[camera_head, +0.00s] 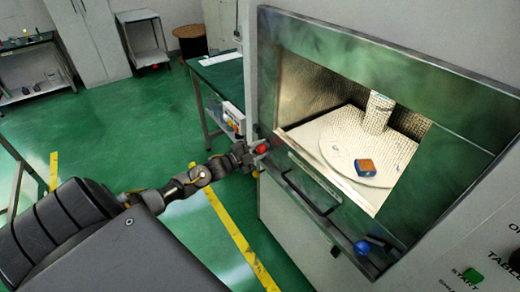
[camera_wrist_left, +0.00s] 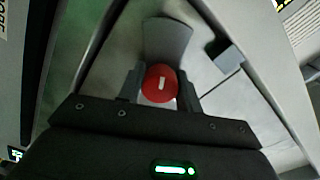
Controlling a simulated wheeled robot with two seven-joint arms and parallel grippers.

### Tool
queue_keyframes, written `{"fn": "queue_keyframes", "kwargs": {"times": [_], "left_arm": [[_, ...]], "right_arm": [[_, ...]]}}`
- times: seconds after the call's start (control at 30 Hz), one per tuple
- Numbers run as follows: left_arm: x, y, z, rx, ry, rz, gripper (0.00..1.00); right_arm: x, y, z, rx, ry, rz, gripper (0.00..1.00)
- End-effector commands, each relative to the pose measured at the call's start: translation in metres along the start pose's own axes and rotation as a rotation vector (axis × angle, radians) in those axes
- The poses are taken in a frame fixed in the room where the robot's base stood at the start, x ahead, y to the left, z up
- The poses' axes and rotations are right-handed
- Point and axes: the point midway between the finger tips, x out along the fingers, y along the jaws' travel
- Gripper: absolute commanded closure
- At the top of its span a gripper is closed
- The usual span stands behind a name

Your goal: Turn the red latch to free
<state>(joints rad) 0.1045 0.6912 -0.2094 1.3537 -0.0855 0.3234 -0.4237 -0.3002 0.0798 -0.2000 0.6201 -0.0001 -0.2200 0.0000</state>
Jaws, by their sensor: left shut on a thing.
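The red latch (camera_head: 262,148) is a small round red knob at the left edge of the microwave generator's front. It also shows in the left wrist view (camera_wrist_left: 158,86), with a short white bar mark that stands near upright in that view. My left gripper (camera_head: 256,151) is at the latch, and its two fingers stand on either side of the red knob in the wrist view (camera_wrist_left: 161,88), shut on it. The fingers partly hide the knob's sides. My right gripper is not in view.
The microwave generator's chamber (camera_head: 335,120) is visible, with a turntable and a small orange and blue block (camera_head: 365,167) inside. A dark handle bar (camera_head: 308,197) and a blue knob (camera_head: 362,247) are on its front. A green table (camera_head: 215,80) stands behind my left gripper.

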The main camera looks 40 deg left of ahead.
Motion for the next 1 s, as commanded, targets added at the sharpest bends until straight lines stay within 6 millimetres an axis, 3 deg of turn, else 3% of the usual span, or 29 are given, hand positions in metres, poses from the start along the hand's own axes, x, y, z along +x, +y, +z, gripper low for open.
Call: {"fn": "queue_keyframes", "kwargs": {"times": [0.1,0.13,0.27,0.67,1.0], "left_arm": [[0.0,-0.001,0.001,0.001,-0.001,-0.002,0.88],[0.0,-0.001,0.001,0.001,-0.001,-0.002,0.61],[0.0,0.0,0.0,0.001,-0.001,-0.001,0.44],[-0.01,0.002,0.001,0.001,-0.001,0.002,0.44],[-0.072,0.003,0.001,0.0,0.0,0.004,0.44]], "right_arm": [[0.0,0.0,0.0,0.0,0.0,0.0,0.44],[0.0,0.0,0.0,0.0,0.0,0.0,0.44],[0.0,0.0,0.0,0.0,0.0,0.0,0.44],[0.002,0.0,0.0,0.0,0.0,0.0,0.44],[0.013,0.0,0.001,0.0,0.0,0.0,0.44]]}}
